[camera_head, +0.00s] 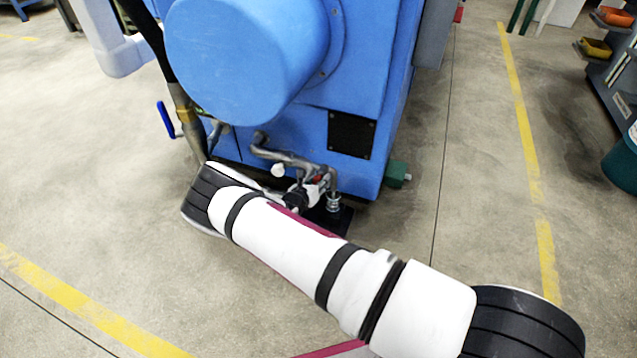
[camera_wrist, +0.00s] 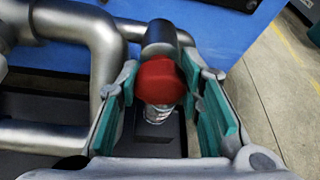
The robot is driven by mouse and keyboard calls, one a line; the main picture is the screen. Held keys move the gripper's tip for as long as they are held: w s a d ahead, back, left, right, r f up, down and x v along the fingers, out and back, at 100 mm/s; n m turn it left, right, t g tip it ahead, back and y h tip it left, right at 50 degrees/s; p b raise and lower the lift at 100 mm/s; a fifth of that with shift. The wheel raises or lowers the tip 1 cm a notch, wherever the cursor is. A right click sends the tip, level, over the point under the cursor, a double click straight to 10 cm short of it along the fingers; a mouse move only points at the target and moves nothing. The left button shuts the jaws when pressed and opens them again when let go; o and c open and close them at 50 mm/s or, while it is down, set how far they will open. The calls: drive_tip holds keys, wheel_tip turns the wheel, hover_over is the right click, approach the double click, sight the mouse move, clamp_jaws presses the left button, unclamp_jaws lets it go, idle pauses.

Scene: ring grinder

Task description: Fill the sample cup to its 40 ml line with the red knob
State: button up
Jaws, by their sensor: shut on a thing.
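The red knob (camera_wrist: 160,82) is in the middle of the wrist view, on the end of a grey metal pipe. My gripper (camera_wrist: 160,88) is shut on it, with one teal-padded finger on each side. The clear sample cup (camera_wrist: 157,113) shows partly below the knob; the knob hides its upper part. In the head view the cup (camera_head: 333,203) stands under the pipe's downturned end, on a black base. Its 40 ml line and its liquid level are too small to make out. In the head view my gripper (camera_head: 308,188) is small and partly hidden by my arm.
The blue machine (camera_head: 355,75) stands right behind the knob and pipe (camera_head: 285,157). A blue-handled lever (camera_head: 166,120) and a hose are at its left. A green fitting (camera_head: 398,173) juts out low at the right. Open floor lies on both sides.

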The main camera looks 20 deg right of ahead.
drive_tip(key=n+h, duration=0.1)
drive_tip(key=n, duration=0.2)
drive_tip(key=shift+g+h, duration=0.4)
drive_tip(key=n+h, duration=0.1)
drive_tip(key=n, duration=0.2)
drive_tip(key=shift+g+h, duration=0.3)
drive_tip(key=shift+h, duration=0.1)
drive_tip(key=o, duration=1.2)
drive_tip(key=shift+c, duration=0.2)
drive_tip(key=v, duration=1.2)
drive_tip(key=shift+f, duration=0.15)
drive_tip(key=shift+a, duration=0.15)
